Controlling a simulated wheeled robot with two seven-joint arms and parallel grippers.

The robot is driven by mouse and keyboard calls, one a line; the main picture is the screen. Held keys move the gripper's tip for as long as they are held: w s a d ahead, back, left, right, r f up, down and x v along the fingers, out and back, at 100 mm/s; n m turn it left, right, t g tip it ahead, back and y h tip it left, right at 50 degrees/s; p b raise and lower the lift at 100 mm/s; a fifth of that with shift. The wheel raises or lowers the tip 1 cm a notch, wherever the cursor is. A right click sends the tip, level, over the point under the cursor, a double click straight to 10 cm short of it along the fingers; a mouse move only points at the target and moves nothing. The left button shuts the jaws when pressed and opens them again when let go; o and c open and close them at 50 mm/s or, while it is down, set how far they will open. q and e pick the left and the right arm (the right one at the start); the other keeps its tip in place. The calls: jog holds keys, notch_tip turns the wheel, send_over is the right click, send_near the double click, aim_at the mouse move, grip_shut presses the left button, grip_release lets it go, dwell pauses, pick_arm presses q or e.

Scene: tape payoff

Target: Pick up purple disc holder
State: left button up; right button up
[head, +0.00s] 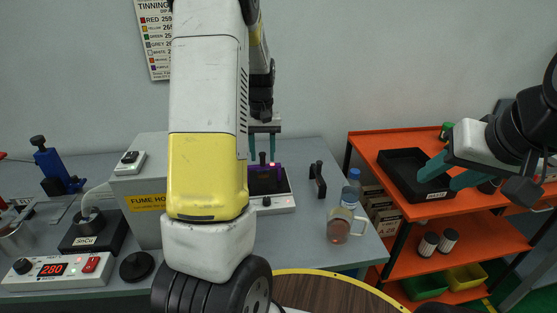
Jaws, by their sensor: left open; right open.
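The purple disc holder (268,177) sits on a small white device with a black top on the grey table, partly hidden behind my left arm. A dark upright post or knob stands at its middle. My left gripper (264,157) points down just above the holder, with its teal fingers apart and empty. Whether the fingertips touch the holder cannot be told. My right gripper (439,178) is open and empty over a black tray (396,182) on the orange cart.
A bottle with a blue cap (351,190), a glass jug (338,226) and a black handled block (318,180) stand right of the device. A fume hood box (140,189) and a 280 display unit (56,270) are at left. The orange cart (366,143) stands at right.

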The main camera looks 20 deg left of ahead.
pick_arm(q)
jog(key=shift+f, duration=0.7)
jog(key=shift+a, duration=0.1)
grip_shut()
dwell(0.8)
